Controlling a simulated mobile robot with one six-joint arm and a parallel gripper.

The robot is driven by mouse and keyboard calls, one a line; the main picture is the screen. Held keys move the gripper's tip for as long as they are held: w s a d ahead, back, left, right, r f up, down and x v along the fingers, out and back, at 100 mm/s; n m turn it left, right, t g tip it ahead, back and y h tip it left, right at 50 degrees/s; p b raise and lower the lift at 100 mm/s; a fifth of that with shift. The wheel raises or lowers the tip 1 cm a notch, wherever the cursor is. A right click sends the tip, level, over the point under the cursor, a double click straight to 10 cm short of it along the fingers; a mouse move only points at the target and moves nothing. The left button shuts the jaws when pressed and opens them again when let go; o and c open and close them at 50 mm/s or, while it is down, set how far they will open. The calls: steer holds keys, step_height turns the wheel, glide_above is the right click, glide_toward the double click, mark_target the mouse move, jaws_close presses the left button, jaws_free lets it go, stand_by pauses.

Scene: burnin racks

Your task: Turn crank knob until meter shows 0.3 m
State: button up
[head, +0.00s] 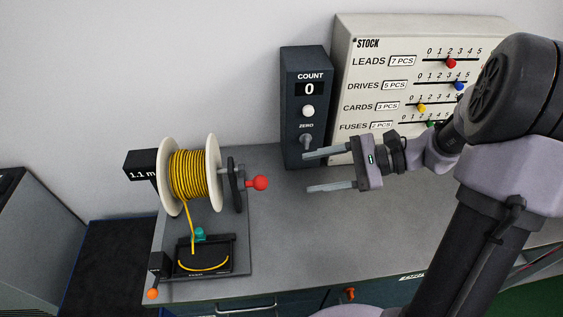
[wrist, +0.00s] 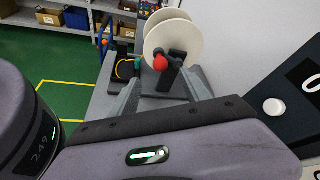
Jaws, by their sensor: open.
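The crank knob is a red ball (head: 257,183) on a dark crank at the right side of the reel. In the wrist view the red knob (wrist: 160,62) shows ahead, between the fingers. The reel (head: 190,175) has white flanges and yellow cable wound on it. The meter (head: 142,174) at the reel's left reads 1.1 m. My gripper (head: 308,172) is open and empty, to the right of the knob and apart from it. Its fingers point left toward the crank. It also shows in the wrist view (wrist: 163,98).
A dark COUNT box (head: 305,120) reading 0, with a white button and ZERO switch, stands behind my gripper. The STOCK board (head: 345,100) with sliders is at the back right. An orange-tipped lever (head: 153,293) is at the front left. Grey bench surface (head: 290,235) is clear in front.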

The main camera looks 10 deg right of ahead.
mark_target(264, 181)
steer(key=b+x, duration=0.2)
steer(key=x, duration=1.2)
steer(key=shift+a+f+b, duration=0.15)
steer(key=shift+a+b, duration=0.2)
steer(key=shift+b, duration=0.05)
jaws_close()
steer(key=f+b, duration=0.1)
steer(key=f, duration=0.1)
steer(key=b, duration=0.1)
steer(key=shift+s+d+f+b, duration=0.1)
steer(key=shift+s+f+b, duration=0.2)
steer(key=shift+f, duration=0.1)
steer(key=shift+w, duration=0.1)
